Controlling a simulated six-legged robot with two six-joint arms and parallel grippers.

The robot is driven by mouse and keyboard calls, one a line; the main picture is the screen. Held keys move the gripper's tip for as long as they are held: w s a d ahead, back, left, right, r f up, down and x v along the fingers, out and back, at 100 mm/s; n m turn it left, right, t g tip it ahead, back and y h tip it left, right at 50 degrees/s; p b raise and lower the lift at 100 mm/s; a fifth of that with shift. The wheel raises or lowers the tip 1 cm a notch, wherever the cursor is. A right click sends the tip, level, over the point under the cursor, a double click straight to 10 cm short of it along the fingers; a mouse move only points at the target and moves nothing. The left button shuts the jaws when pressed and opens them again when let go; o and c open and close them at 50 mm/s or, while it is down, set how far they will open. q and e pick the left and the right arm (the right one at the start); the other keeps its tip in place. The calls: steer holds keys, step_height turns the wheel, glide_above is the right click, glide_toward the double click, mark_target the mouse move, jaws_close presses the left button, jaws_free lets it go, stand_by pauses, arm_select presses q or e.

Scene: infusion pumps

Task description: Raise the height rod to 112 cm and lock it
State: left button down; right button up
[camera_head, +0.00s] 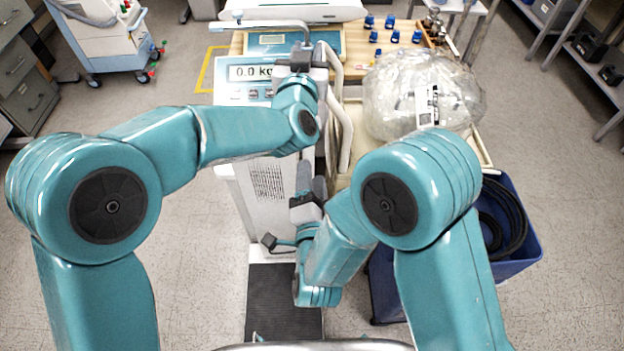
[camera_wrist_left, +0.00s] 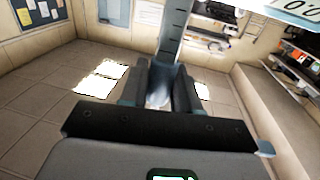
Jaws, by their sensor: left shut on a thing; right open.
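The scale's display head (camera_head: 250,72) reads 0.0 kg in the head view. The height rod shows as a grey upright with tick marks in the left wrist view (camera_wrist_left: 173,38). Its number is not readable. A grey horizontal arm (camera_head: 262,25) extends left near the rod's top in the head view. My left gripper (camera_head: 303,62) is beside the display, shut on the rod; its two dark fingers flank it in the wrist view (camera_wrist_left: 162,92). My right gripper (camera_head: 311,184) is lower, open, in front of the scale's column. The lock is not distinguishable.
The scale's black platform (camera_head: 285,300) is on the floor. To the right are a clear plastic bag (camera_head: 424,92) on a cart and a blue bin (camera_head: 515,235) with black hose. A wooden table (camera_head: 352,45) with blue items stands behind. Floor at left is free.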

arm_select(q)
steer(key=shift+r, duration=0.1)
steer(key=c, duration=0.7)
jaws_free()
steer(key=shift+c, duration=0.2)
